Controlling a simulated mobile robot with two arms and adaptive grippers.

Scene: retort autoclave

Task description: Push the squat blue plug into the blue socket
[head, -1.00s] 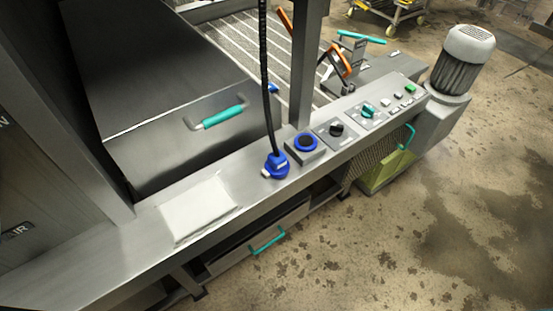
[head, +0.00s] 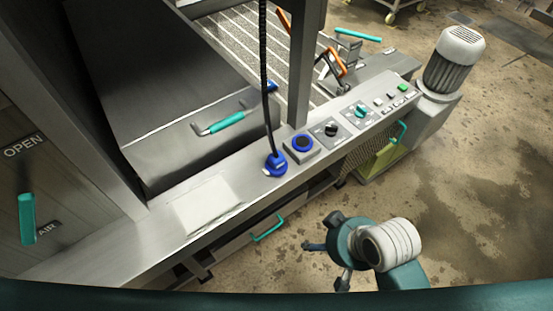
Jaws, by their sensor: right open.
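The squat blue plug (head: 276,164) hangs on a black cable at the steel ledge, its cable rising upward. The blue socket (head: 303,142) is a blue ring with a dark opening on a grey box, just right of the plug; the two are apart. My right gripper (head: 323,262) is at the lower middle, out over the floor and well below and right of the plug. It is open and empty; its fingers are partly hidden by my wrist. My left gripper is not in view.
A white sheet (head: 208,204) lies on the ledge left of the plug. A steel post (head: 303,75) stands behind the socket. Black and teal knobs (head: 330,129) sit right of it. A teal drawer handle (head: 267,229) sticks out below the ledge.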

